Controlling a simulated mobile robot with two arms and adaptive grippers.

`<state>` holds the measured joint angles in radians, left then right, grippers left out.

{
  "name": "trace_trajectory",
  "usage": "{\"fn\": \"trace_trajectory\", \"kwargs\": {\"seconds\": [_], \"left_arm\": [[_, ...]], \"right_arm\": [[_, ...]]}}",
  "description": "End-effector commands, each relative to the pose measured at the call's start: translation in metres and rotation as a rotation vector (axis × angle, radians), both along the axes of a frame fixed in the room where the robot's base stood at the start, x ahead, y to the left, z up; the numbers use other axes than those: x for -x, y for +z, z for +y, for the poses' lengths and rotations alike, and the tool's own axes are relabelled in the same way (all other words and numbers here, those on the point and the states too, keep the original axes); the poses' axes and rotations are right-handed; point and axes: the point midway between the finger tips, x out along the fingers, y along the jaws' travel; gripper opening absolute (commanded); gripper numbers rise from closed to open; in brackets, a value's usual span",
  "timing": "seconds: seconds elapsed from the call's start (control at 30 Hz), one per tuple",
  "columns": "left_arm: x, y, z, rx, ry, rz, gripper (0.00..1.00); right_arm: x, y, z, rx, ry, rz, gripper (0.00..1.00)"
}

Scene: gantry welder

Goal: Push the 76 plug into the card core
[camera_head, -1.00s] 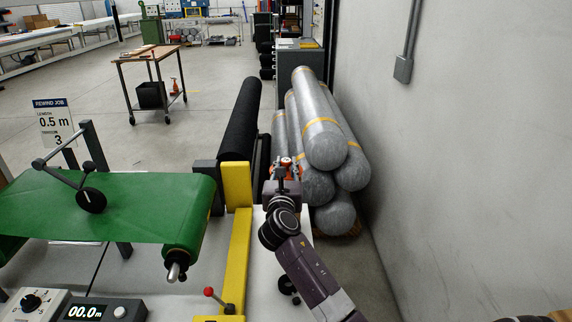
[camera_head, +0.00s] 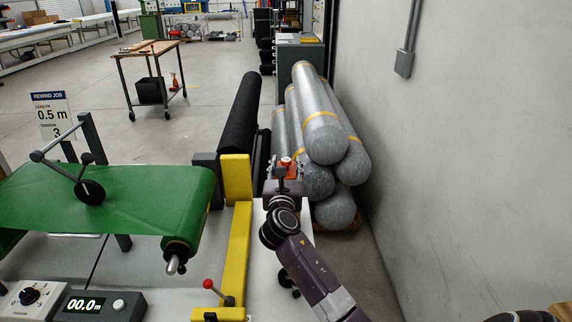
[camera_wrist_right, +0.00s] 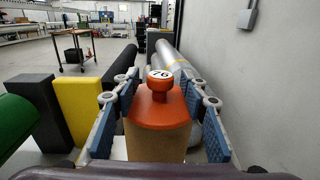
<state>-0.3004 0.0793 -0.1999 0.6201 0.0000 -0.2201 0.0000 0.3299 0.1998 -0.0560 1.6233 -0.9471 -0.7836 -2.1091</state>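The 76 plug (camera_wrist_right: 160,84) is orange, with a round knob whose pale top reads 76. In the right wrist view it sits above a broad orange part (camera_wrist_right: 160,110) with a brown, card-coloured face (camera_wrist_right: 157,144) below. I cannot tell whether that brown part is the card core. My right gripper (camera_wrist_right: 160,100) has its blue-padded fingers on both sides, with narrow gaps showing, so it looks open around the orange part. In the head view the right gripper (camera_head: 285,168) is beyond the yellow frame, with the plug's red-orange knob (camera_head: 286,161) between its fingers.
A black roll (camera_head: 240,115) lies left of the right gripper, and stacked grey wrapped rolls (camera_head: 325,140) lie close on its right. A yellow frame (camera_head: 237,180), green belt (camera_head: 110,205) and control box (camera_head: 95,305) are at left. A wall (camera_head: 460,150) bounds the right.

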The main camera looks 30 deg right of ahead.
Motion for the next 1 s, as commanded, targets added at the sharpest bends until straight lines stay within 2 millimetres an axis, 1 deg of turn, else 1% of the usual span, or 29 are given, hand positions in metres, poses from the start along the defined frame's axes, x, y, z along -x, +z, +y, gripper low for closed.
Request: {"fn": "trace_trajectory", "kwargs": {"seconds": [0.17,0.27,0.37,0.47,0.57,0.8,0.9,1.0], "left_arm": [[0.000,0.000,0.000,0.000,0.000,0.000,0.41],[0.000,0.000,0.004,-0.004,-0.002,0.000,0.41],[0.000,0.000,0.003,-0.003,-0.001,0.000,0.41],[0.000,0.000,0.002,-0.002,-0.001,0.000,0.41],[0.000,0.000,0.002,-0.002,-0.001,0.000,0.41],[0.000,0.000,0.001,-0.001,0.000,0.000,0.41],[0.000,0.000,0.001,-0.001,0.000,0.000,0.41],[0.000,0.000,0.001,-0.001,0.000,0.000,0.41]], "right_arm": [[0.000,0.000,0.000,0.000,0.000,0.000,0.41],[0.001,-0.001,0.000,-0.001,0.000,0.002,0.41],[0.005,-0.001,0.004,0.000,0.000,0.002,0.41],[0.015,-0.001,0.011,0.000,0.001,0.002,0.41],[0.030,-0.001,0.023,-0.001,0.003,0.002,0.41],[0.070,-0.001,0.052,-0.002,0.001,0.001,0.41],[0.083,-0.001,0.061,-0.002,0.001,0.001,0.41],[0.091,0.000,0.068,0.000,0.001,0.000,0.41]]}}
